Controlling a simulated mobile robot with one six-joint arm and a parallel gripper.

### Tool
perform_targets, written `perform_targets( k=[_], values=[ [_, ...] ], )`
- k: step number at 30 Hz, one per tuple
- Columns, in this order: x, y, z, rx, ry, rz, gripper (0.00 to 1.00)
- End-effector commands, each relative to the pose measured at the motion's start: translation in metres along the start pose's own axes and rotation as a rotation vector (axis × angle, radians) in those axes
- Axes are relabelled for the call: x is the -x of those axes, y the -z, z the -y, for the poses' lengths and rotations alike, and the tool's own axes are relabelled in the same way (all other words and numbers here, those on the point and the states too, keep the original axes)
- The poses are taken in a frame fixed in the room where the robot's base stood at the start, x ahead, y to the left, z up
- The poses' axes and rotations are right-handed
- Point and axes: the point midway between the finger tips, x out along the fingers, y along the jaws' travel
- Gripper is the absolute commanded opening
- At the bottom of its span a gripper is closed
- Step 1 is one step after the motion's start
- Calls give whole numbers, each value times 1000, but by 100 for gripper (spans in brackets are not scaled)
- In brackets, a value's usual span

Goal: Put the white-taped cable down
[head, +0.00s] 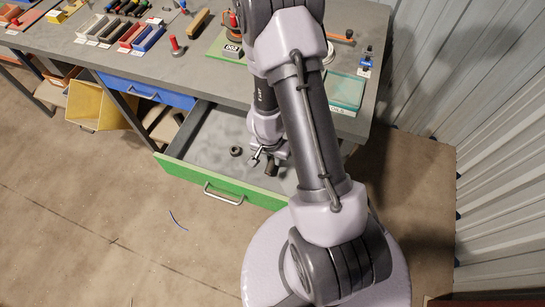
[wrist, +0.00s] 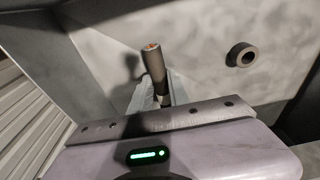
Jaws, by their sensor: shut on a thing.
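My gripper (head: 262,157) is inside the open drawer with the green front (head: 221,182). It is shut on a short dark grey cable piece, which shows in the wrist view (wrist: 154,63) with a copper-coloured core at its upper end. In the head view the dark cable piece (head: 271,169) is beside the fingers, near the drawer's right part. I cannot make out white tape on it; its lower part is hidden by my gripper. I cannot tell whether it touches the drawer floor.
A dark ring-shaped piece (head: 236,151) lies on the drawer floor to the left; it also shows in the wrist view (wrist: 241,55). The drawer floor (head: 208,140) left of it is bare. The workbench (head: 200,68) with several coloured bins is above. A yellow bin (head: 97,106) is at the left.

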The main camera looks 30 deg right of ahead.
Motion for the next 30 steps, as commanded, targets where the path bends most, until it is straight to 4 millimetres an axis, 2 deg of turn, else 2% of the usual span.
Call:
perform_targets(
  k=[7,8,10,11,19,23,26,30],
  values=[
    [-5,-1,0,0,0,0,0],
    [-5,-1,0,0,0,0,27],
    [-5,-1,0,0,0,0,41],
    [-5,-1,0,0,0,0,43],
    [-5,-1,0,0,0,0,43],
    [4,1,0,0,0,-1,43],
    [22,2,0,1,1,-1,43],
    [63,3,0,0,1,-1,43]
  ],
)
